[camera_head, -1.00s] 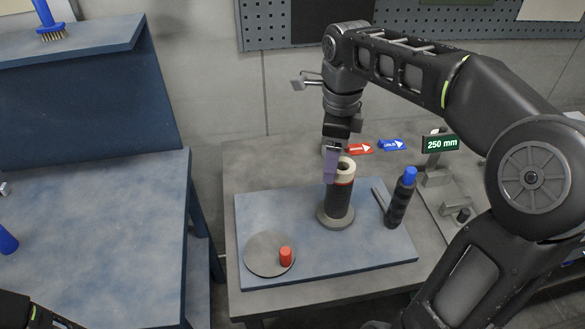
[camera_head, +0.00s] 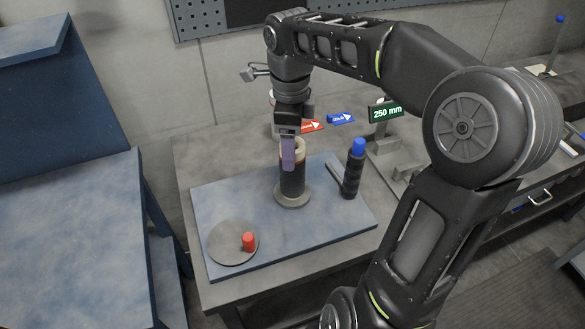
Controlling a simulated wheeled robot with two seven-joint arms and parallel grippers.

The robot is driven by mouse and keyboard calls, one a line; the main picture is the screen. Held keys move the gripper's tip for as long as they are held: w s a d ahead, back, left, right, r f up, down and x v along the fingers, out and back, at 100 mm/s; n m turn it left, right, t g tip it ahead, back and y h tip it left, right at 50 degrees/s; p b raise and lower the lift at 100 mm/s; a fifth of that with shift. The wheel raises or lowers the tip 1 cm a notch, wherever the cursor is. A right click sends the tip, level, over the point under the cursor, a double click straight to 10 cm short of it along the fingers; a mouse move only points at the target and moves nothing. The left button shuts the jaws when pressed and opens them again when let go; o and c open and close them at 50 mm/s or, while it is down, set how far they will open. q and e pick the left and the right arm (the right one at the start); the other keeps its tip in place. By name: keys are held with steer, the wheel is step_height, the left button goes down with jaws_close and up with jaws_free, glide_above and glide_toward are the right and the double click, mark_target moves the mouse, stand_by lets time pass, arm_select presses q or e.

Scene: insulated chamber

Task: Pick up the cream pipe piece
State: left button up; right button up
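The cream pipe piece (camera_head: 300,146) shows as a pale ring at the top of a dark ribbed upright cylinder (camera_head: 292,182). The cylinder stands on a round grey base (camera_head: 293,198) on the blue mat (camera_head: 330,225). My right gripper (camera_head: 288,155) points down at the cylinder's top. One purple finger pad crosses in front of the cream ring and part of the dark body. The other finger is hidden, so I cannot tell whether the gripper touches or grips the piece. My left gripper is out of view.
A dark ribbed post with a blue cap (camera_head: 355,170) stands close to the right. A red peg (camera_head: 249,241) is on a grey disc (camera_head: 228,250) at front left. Red (camera_head: 312,127) and blue (camera_head: 341,118) markers and a 250 mm display (camera_head: 386,111) are behind.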

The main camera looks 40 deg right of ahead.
steer(key=shift+f, duration=0.1)
step_height(320, 180, down, 5)
steer(key=shift+s+d+f+p, duration=0.1)
steer(key=shift+p, duration=0.55)
steer(key=shift+c, duration=0.4)
jaws_close()
stand_by(0.4)
step_height(320, 180, up, 10)
stand_by(0.4)
stand_by(0.5)
